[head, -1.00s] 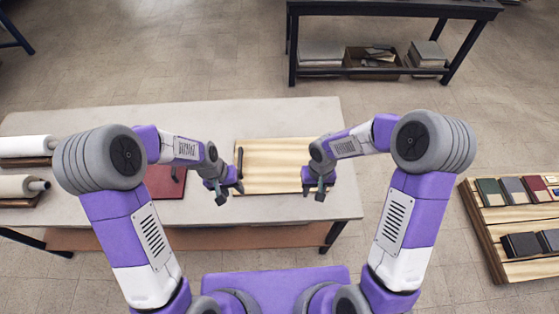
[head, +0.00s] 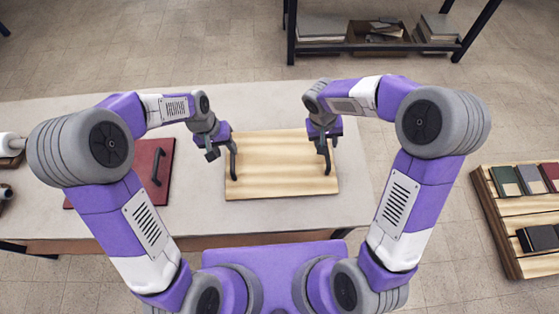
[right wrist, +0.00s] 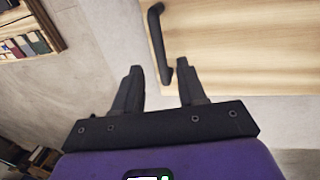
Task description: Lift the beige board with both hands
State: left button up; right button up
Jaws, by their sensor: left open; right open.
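The beige board (head: 280,165) lies flat on the pale table, with a dark handle on its left edge (head: 233,165) and another on its right edge (head: 326,160). My left gripper (head: 219,150) is open at the upper part of the left handle; whether its fingers straddle the handle is unclear. My right gripper (head: 323,135) is open at the upper end of the right handle. In the right wrist view, the right handle (right wrist: 157,42) stands just ahead of the gap between the open fingers (right wrist: 160,83), and nothing is held.
A dark red board (head: 135,175) with its own dark handle lies on the table (head: 200,215) left of the beige board. White rolls (head: 10,143) lie at the far left. A sample rack (head: 520,205) stands at right on the floor, and a dark shelf (head: 375,48) stands behind.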

aim_at(232, 159)
pick_arm(q)
jog(key=shift+s+r, duration=0.1)
pick_arm(e)
jog(key=shift+s+r, duration=0.1)
pick_arm(q)
jog(key=f, duration=0.2)
jog(key=d+f, duration=0.1)
jog(key=f, duration=0.4)
jog(key=shift+d+f, duration=0.25)
jog(key=shift+d, duration=0.05)
pick_arm(e)
jog(key=f, duration=0.2)
jog(key=d+f, duration=0.1)
jog(key=f, duration=0.4)
jog(key=shift+d+f, duration=0.25)
pick_arm(q)
grip_shut()
pick_arm(e)
grip_shut()
jog(key=shift+r, duration=0.1)
